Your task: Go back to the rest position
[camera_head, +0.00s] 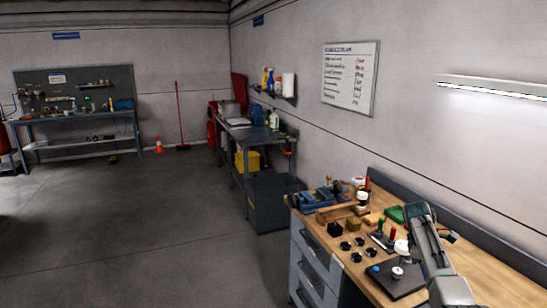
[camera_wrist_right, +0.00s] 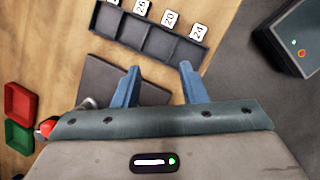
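My right gripper (camera_wrist_right: 157,68) shows in the right wrist view with its two blue fingers spread apart and nothing held between them. It is above the wooden workbench, with a dark flat plate (camera_wrist_right: 105,80) beyond the fingers. In the head view my right arm reaches in from the lower right over the workbench (camera_head: 480,270); its fingers cannot be made out there. My left gripper is in neither view.
A black compartment tray (camera_wrist_right: 150,38) with numbered white tags lies beyond the fingers. Red (camera_wrist_right: 20,103) and green (camera_wrist_right: 18,137) bins are at left. A grey box (camera_wrist_right: 292,38) with buttons is at upper right. In the head view, open floor (camera_head: 150,230) lies left of the bench.

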